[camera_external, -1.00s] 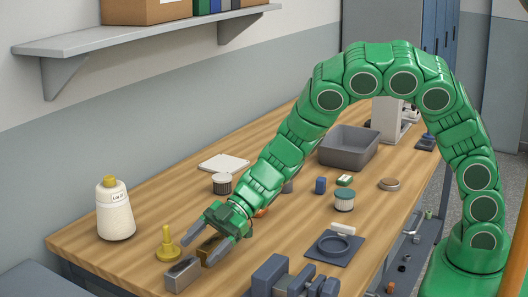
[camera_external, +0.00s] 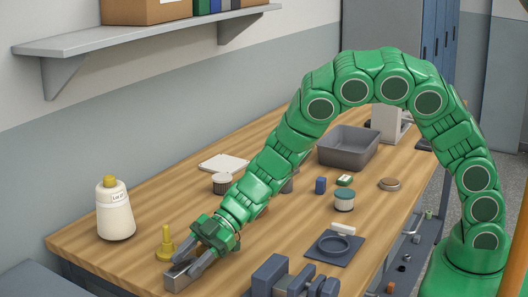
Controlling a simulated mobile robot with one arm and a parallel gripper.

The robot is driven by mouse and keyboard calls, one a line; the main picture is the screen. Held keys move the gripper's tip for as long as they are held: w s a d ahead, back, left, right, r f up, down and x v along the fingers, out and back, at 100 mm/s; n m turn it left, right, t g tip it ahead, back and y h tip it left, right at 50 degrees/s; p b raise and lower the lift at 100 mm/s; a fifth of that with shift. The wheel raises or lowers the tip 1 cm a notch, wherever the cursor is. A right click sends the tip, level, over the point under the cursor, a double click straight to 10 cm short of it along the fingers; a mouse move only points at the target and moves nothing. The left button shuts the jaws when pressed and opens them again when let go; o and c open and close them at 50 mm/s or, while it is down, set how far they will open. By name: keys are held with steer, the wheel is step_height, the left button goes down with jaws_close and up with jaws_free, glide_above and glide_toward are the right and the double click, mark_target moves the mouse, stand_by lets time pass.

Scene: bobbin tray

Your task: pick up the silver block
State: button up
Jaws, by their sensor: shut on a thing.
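The silver block (camera_external: 177,282) lies at the near left edge of the table, its front end showing past the fingertips. My gripper (camera_external: 184,270) reaches down over it, with a grey finger on each side, and is shut on it. The block appears to be still at table level; a gap beneath it cannot be made out. The rest of the block is hidden by the fingers and the green wrist.
A yellow spindle (camera_external: 166,244) stands close behind the gripper. A white bottle (camera_external: 115,210) is farther left. Dark blue blocks (camera_external: 270,275) stand to the right at the front edge. A grey bin (camera_external: 348,148) is far back.

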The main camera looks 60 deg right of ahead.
mark_target(194, 255)
jaws_close()
steer(key=shift+r, duration=0.55)
step_height(194, 255, up, 2)
steer(key=shift+r, duration=0.2)
steer(key=s+d+r, duration=0.7)
steer(key=s+r, duration=0.2)
steer(key=s, duration=0.2)
steer(key=shift+s+d+r, duration=0.25)
steer(key=shift+s+d, duration=0.1)
